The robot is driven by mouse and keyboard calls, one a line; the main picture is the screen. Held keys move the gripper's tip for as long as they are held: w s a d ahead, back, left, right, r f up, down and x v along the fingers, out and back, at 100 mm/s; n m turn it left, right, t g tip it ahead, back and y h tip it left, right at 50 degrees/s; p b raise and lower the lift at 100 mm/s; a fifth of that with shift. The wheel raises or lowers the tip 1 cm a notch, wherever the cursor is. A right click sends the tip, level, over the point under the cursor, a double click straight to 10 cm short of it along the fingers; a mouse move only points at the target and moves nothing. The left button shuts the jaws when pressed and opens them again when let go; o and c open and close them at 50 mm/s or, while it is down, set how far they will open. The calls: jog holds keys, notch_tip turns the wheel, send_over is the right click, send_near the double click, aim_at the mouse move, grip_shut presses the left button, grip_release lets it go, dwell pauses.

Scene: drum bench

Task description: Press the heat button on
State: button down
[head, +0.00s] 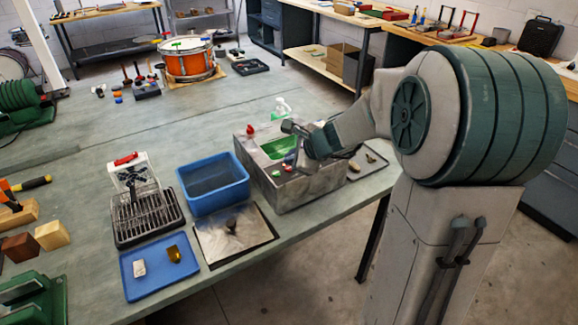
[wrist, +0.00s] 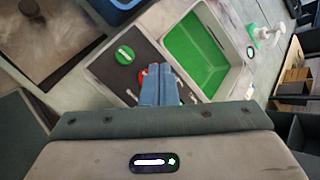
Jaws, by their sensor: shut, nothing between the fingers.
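A grey metal unit (head: 300,192) with a green-floored basin (wrist: 190,50) stands on the bench. Its dark panel (wrist: 105,72), beside the basin, carries a round green button (wrist: 124,54) with a light mark. A red part (wrist: 141,74) shows just beside my fingertips and is mostly hidden by them. I cannot read which one is the heat button. My gripper (wrist: 158,70) is shut and empty, with its blue-grey fingertips over the panel between the green button and the basin. I cannot tell whether they touch anything.
A bottle (head: 281,107) stands behind the unit. A small tray (head: 368,163) with items lies to its right, near the bench edge.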

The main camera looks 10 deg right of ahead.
notch_tip(320, 180, up, 6)
jog(key=p, duration=0.4)
jog(key=shift+f, duration=0.15)
jog(key=s+a+r+n+g, duration=0.1)
jog(key=s+a+n, duration=0.1)
jog(key=s+n, duration=0.35)
jog(key=s+a+r+n+g, duration=0.1)
jog(key=s+a+n+g, duration=0.1)
jog(key=s+a+n, duration=0.3)
jog(key=s+d+n+g+h, duration=0.1)
jog(key=s+d+n+h, duration=0.1)
jog(key=s+n, duration=0.3)
jog(key=s+d+n+g+h, duration=0.1)
jog(key=s+n, duration=0.4)
jog(key=s, duration=0.5)
jog(key=d+h, duration=0.1)
jog(key=d, duration=0.1)
jog(key=shift+s+d+f, duration=0.35)
jog(key=shift+s+d, duration=0.05)
